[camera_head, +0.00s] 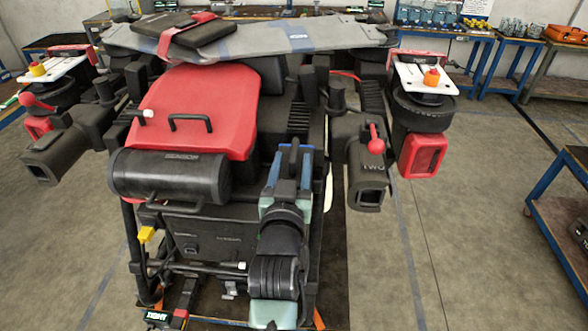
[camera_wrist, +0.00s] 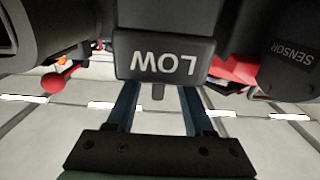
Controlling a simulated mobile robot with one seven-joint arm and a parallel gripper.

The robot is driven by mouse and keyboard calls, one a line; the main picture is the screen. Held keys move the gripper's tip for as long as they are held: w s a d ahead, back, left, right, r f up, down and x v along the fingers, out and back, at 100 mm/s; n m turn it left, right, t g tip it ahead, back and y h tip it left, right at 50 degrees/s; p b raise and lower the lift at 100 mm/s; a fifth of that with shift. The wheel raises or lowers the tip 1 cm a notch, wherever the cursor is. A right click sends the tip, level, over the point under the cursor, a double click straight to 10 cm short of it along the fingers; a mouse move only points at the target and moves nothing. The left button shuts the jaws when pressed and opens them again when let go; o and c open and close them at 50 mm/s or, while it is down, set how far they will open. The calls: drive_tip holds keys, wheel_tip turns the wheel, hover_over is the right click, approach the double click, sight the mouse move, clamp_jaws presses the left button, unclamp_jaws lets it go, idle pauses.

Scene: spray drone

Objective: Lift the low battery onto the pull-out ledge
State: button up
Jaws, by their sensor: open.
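The low battery (camera_wrist: 165,40) is a dark block whose face reads LOW, upside down in the wrist view, in the upper middle. A small dark tab (camera_wrist: 157,92) sticks out below its face. My gripper (camera_wrist: 158,88) is open, with its two blue fingers apart on either side of the tab. The fingertips end at the lower edge of the LOW face; whether they touch it I cannot tell. In the head view my gripper (camera_head: 292,160) is at the front of the drone, right of the red cover, and hides the battery. I cannot pick out the pull-out ledge with certainty.
A black cylinder marked SENSOR (camera_head: 170,175) lies left of my gripper. The red cover (camera_head: 195,110) is behind it. Open floor (camera_head: 470,220) lies further right.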

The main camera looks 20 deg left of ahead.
drive_tip(key=shift+p+x, duration=0.35)
drive_tip(key=shift+x, duration=1.05)
drive_tip(key=shift+d, duration=0.1)
clamp_jaws()
drive_tip(key=shift+r, duration=0.35)
